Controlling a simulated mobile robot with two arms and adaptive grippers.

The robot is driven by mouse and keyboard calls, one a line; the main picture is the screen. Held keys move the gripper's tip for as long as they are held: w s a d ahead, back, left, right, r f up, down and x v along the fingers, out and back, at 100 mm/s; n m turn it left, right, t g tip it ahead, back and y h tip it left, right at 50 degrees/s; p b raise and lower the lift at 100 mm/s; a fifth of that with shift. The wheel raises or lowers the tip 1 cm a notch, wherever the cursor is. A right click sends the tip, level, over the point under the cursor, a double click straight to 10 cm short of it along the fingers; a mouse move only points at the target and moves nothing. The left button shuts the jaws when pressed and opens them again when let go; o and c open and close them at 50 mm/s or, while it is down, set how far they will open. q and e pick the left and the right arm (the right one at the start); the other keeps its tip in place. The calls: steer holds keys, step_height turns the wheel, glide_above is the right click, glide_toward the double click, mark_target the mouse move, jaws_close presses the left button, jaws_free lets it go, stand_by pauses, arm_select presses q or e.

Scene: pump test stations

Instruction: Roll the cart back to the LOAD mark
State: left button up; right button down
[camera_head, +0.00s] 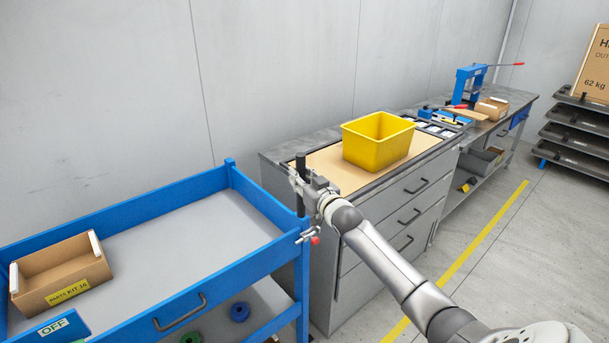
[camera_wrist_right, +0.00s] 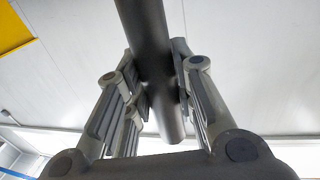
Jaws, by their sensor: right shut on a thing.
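The blue cart (camera_head: 150,211) with grey shelves fills the lower left of the head view. A dark upright handle bar (camera_head: 301,168) stands at its right corner. My right gripper (camera_head: 303,182) is shut on this handle bar. In the right wrist view the dark bar (camera_wrist_right: 150,55) runs between the two fingers (camera_wrist_right: 158,95). A small red-tipped part (camera_head: 314,240) shows just below the gripper, by the cart's corner post. No LOAD mark can be made out. My left gripper is not in view.
A grey drawer cabinet (camera_head: 400,215) with a yellow bin (camera_head: 378,148) stands close right of the cart. Floor with a yellow line (camera_head: 470,250) is open farther right.

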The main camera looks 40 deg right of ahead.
steer(key=shift+d+f, duration=0.1)
steer(key=shift+d, duration=0.05)
steer(key=c, duration=1.6)
jaws_free()
steer(key=o, duration=0.4)
steer(key=shift+d, duration=0.2)
steer(key=s+a, duration=0.1)
steer(key=s, duration=1.1)
steer(key=shift+a, duration=0.2)
steer(key=shift+f, duration=0.1)
